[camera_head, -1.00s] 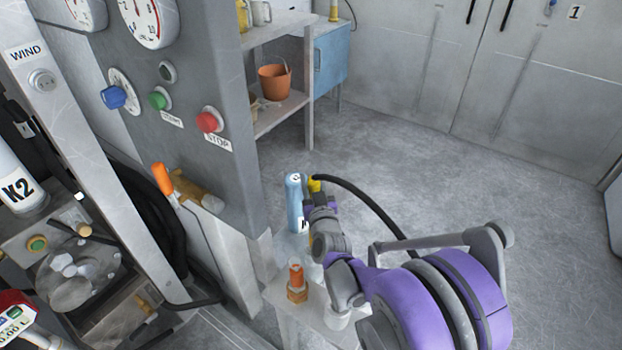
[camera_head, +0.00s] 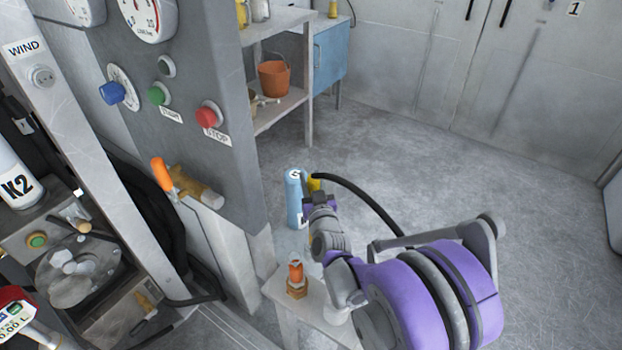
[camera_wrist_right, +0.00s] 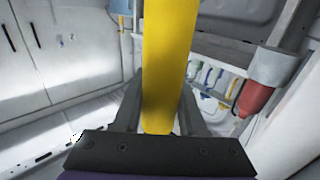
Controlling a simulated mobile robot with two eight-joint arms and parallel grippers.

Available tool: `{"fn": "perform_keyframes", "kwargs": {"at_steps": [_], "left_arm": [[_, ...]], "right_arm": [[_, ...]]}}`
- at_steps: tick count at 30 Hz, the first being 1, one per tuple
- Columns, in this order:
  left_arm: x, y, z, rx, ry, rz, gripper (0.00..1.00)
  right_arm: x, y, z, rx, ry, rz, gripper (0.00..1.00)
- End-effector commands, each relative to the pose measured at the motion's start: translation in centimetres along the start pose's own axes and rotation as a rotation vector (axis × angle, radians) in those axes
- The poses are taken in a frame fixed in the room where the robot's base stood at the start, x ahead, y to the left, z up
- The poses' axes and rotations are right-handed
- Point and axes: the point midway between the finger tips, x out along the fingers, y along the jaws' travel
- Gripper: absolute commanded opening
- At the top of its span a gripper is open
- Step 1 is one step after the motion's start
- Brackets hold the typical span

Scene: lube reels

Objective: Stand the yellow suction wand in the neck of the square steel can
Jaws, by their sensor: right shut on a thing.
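My right gripper (camera_head: 319,197) is shut on the yellow suction wand (camera_head: 315,183), and a black hose curves from the wand's top down to the right. In the right wrist view the yellow wand (camera_wrist_right: 169,65) stands as a thick bar between the two dark fingers (camera_wrist_right: 160,118). The wand's lower end is hidden in the head view by my gripper and arm. I cannot make out the square steel can in either view. My left gripper is not in view.
A blue cylinder (camera_head: 296,198) stands just left of my right gripper. An orange-topped fitting (camera_head: 296,277) sits on a pale ledge (camera_head: 325,322) below. The grey control panel (camera_head: 190,60) rises at left. Open floor (camera_head: 430,160) lies beyond and to the right.

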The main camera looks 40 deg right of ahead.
Motion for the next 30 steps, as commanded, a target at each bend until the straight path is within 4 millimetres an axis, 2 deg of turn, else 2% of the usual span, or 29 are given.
{"fn": "perform_keyframes", "kwargs": {"at_steps": [3, 4, 9, 10, 20, 23, 30], "left_arm": [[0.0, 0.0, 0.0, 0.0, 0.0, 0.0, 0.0], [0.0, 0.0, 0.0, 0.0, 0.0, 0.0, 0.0], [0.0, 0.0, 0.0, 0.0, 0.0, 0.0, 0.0], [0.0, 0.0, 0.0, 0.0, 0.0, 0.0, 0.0], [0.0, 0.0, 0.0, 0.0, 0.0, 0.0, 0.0], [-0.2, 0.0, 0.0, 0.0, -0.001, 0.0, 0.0], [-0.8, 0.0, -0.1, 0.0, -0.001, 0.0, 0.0]], "right_arm": [[0.0, -0.1, 0.2, 0.0, -0.006, -0.003, 0.0], [0.0, -0.1, 0.2, 0.0, -0.006, -0.003, 0.42], [0.0, -0.1, 0.2, 0.0, -0.005, -0.003, 0.73], [0.0, -0.1, 0.2, 0.0, -0.005, -0.003, 0.75], [-0.3, -0.1, 0.1, 0.0, -0.005, -0.003, 0.75], [-1.4, -0.1, 0.1, 0.0, -0.004, -0.003, 0.75], [-6.2, -0.1, 0.0, 0.001, -0.005, -0.004, 0.75]]}}
